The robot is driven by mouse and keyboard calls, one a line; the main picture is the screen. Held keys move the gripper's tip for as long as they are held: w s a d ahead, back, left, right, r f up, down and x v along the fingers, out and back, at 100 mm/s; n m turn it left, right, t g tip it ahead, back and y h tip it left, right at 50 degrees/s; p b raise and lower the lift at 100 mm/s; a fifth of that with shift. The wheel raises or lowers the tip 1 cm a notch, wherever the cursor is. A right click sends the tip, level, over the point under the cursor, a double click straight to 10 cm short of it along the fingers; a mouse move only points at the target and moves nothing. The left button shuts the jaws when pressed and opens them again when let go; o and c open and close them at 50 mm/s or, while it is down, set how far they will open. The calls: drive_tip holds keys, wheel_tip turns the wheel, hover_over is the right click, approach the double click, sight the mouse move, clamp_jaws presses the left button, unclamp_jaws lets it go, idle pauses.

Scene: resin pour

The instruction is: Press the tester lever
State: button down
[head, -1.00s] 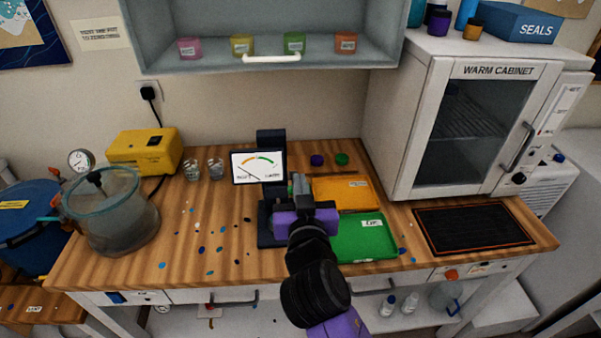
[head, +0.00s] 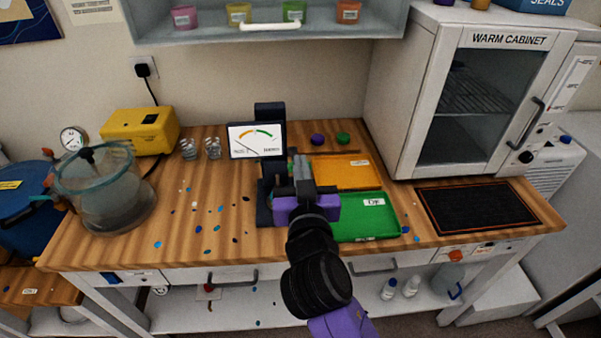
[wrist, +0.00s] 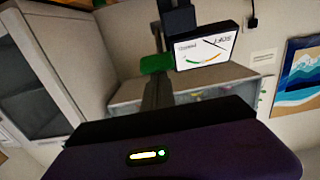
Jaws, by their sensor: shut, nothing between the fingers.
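The tester is a dark upright stand (head: 270,115) on the wooden bench, with a white dial (head: 257,140) on its front. The dial has a coloured arc, and its needle leans to the lower left. The dial also shows upside down in the wrist view (wrist: 206,48). My gripper (head: 301,168) is shut and empty, just right of the stand and below the dial. It hides much of the tester's right side, so I cannot make out the lever clearly. A green piece (wrist: 156,63) shows beyond my fingers in the wrist view; I cannot tell what it is or whether they touch.
A green tray (head: 376,228) and an orange tray (head: 345,174) lie right of the tester. The warm cabinet (head: 412,110) and a black mat (head: 475,207) are further right. Two clear cups (head: 213,148), a yellow box (head: 140,132) and a clear pot (head: 103,200) stand left.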

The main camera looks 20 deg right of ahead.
wheel_tip(320, 180, down, 12)
drive_tip(key=s+t+h+b, duration=0.1)
drive_tip(key=t+b, duration=0.6)
drive_tip(key=b, duration=3.2)
drive_tip(key=shift+r+t+h, duration=0.15)
drive_tip(key=shift+t+h, duration=0.25)
drive_tip(key=shift+h, duration=0.4)
drive_tip(key=shift+s+a+r, duration=0.1)
drive_tip(key=shift+a+r, duration=0.05)
drive_tip(key=b+v, duration=0.3)
drive_tip(key=v, duration=0.4)
drive_tip(key=shift+s+f, duration=0.3)
drive_tip(key=shift+a, duration=0.1)
